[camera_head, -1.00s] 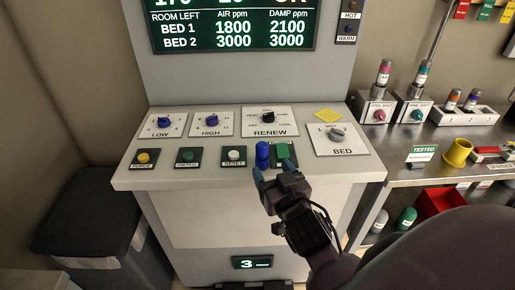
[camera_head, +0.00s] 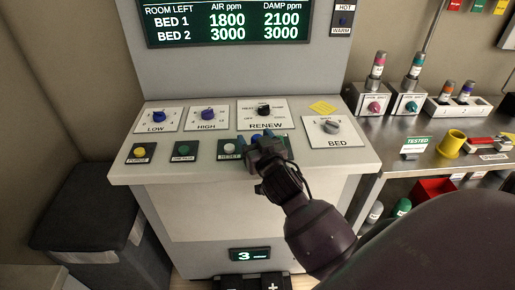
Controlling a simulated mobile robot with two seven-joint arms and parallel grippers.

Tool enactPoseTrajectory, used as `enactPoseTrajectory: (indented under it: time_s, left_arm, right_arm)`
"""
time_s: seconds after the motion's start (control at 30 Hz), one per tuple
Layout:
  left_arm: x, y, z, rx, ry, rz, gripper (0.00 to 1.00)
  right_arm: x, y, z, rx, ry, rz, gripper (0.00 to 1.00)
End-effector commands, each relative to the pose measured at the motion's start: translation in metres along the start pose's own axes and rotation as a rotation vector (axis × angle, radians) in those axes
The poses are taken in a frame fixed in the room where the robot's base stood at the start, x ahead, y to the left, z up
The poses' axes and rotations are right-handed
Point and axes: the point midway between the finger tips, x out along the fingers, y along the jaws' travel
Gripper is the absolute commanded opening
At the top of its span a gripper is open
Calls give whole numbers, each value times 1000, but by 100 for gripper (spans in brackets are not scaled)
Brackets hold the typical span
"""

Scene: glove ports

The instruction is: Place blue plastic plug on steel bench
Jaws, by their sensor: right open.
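The blue plastic plug (camera_head: 257,136) is on the sloping front of the grey console, right of the white reset button. My right gripper covers most of it, and only a little blue shows. My right gripper (camera_head: 262,141) is open, with its fingertips at the plug. I cannot tell whether they touch it. The steel bench (camera_head: 398,150) stands to the right of the console. My left gripper is not in view.
The console (camera_head: 150,172) carries several knobs and buttons. On the bench are a yellow cup (camera_head: 451,143), a green "tested" sign (camera_head: 416,143) and holders with coloured-cap vials. A red bin (camera_head: 433,189) is below. Bare steel shows at the bench's near left.

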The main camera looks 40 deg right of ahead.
Motion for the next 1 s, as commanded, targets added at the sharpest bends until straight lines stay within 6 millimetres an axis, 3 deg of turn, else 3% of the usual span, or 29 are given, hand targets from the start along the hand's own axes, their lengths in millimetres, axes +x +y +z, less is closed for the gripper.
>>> enactPoseTrajectory:
  time_s: [0.27, 0.67, 0.87, 1.0]
  left_arm:
    - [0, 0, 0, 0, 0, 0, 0]
    - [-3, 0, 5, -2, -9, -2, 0]
    - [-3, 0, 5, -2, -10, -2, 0]
    - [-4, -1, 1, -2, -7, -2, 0]
  right_arm:
    - [3, 0, 0, 0, 1, 0, 66]
    - [3, 0, 0, 0, 1, 0, 8]
    - [3, 0, -2, 0, 1, 0, 8]
    - [3, 0, -14, 0, 5, 0, 8]
